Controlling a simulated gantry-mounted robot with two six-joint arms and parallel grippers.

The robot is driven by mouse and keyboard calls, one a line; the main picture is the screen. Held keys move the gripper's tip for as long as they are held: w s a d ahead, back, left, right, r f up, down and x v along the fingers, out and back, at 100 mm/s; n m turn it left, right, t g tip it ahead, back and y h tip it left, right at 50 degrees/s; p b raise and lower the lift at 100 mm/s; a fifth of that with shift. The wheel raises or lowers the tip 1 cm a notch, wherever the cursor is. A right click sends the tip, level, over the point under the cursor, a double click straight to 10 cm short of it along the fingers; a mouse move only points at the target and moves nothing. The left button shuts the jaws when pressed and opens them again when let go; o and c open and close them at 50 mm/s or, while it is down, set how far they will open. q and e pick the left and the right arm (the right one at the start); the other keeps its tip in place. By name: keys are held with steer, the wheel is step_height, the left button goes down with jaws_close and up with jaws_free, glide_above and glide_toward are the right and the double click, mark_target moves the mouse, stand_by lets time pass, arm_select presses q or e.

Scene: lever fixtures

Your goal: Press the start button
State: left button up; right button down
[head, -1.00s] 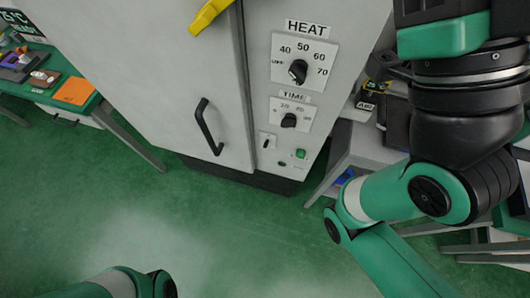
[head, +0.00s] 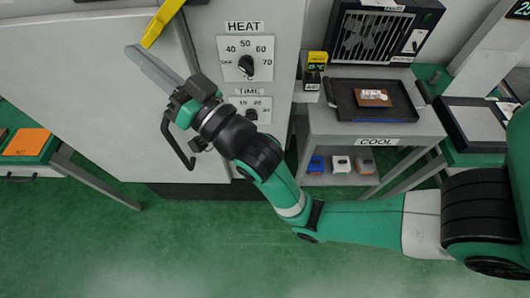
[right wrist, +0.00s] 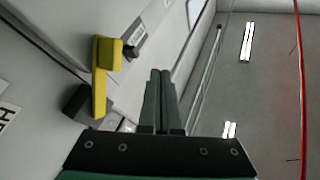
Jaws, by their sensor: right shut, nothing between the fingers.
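The start button does not show now: my right forearm and wrist cover the lower part of the control panel (head: 266,25) in the head view. My right gripper (head: 133,53) is shut and empty, in front of the cabinet door, left of the HEAT dial (head: 246,66) and below the yellow lever (head: 160,22). In the right wrist view its fingers (right wrist: 160,78) are together, pointing up, with the yellow lever (right wrist: 100,75) to their left. The TIME dial (head: 251,114) shows just right of my wrist. My left gripper is out of view.
The door's black handle (head: 174,140) lies just below my right gripper. To the right stand a grey cart (head: 405,128) with a dark tray (head: 345,108) and a fan unit (head: 372,35). A green table with an orange sheet (head: 27,141) is at the left.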

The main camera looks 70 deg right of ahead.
steer(key=s+d+f+m+g, duration=0.1)
steer(key=s+d+f+g, duration=0.15)
steer(key=f, duration=0.95)
steer(key=s+d+f+g+h, duration=0.1)
steer(key=s+d+f+g, duration=0.15)
steer(key=f, duration=0.95)
steer(key=s+d+f+m+g, duration=0.1)
steer(key=s+d+f+g, duration=0.15)
steer(key=f, duration=0.95)
steer(key=s+f+g+b, duration=0.1)
steer(key=s+f+g, duration=0.3)
steer(key=s+f, duration=0.7)
steer(key=shift+s+d+f+h, duration=0.2)
steer(key=shift+d+f+h, duration=0.1)
steer(key=shift+f, duration=0.35)
steer(key=shift+g, duration=0.25)
steer(key=w+d+p, duration=0.3)
steer(key=d+p, duration=0.1)
steer(key=d, duration=0.4)
steer(key=shift+w, duration=0.15)
steer(key=shift+d, duration=0.1)
